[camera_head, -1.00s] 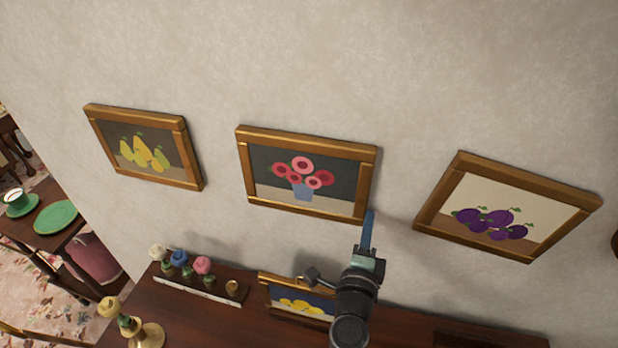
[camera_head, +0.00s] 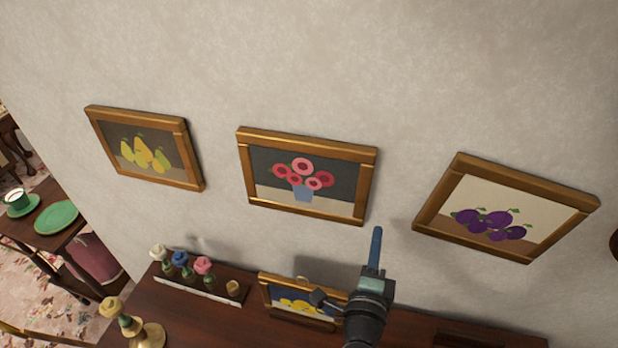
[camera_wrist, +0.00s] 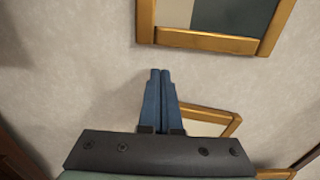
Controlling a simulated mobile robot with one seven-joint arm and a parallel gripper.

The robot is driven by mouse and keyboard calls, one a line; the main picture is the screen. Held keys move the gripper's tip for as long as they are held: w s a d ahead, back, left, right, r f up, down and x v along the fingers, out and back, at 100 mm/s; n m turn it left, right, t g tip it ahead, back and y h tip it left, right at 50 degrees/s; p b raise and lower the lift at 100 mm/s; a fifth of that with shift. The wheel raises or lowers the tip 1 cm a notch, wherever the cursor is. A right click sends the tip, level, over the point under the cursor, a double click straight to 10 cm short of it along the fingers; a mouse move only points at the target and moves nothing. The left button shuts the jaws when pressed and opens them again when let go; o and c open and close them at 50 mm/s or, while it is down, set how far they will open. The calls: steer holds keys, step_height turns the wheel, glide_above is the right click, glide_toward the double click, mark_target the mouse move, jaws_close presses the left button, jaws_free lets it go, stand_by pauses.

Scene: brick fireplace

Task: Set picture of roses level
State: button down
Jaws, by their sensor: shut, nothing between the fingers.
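The picture of roses (camera_head: 304,178) hangs in the middle of the wall in a gold-brown frame, red and pink flowers in a blue vase. In the head view its edges slope slightly down to the right. My gripper (camera_head: 377,232) is just below and right of the frame's lower right corner, apart from it, pointing upward. In the wrist view my gripper (camera_wrist: 162,72) has its two blue fingers together and empty. The lower corner of a gold frame (camera_wrist: 215,41) shows above the fingertips, with a gap of wall between.
A pear picture (camera_head: 146,150) hangs to the left and a plum picture (camera_head: 494,219) to the right. Below is a dark wooden surface (camera_head: 215,325) with a lemon picture (camera_head: 290,306), a rack of coloured flower-like pieces (camera_head: 195,285) and a brass candlestick (camera_head: 147,335).

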steer(key=v, duration=0.4)
steer(key=shift+s, duration=0.3)
stand_by(0.3)
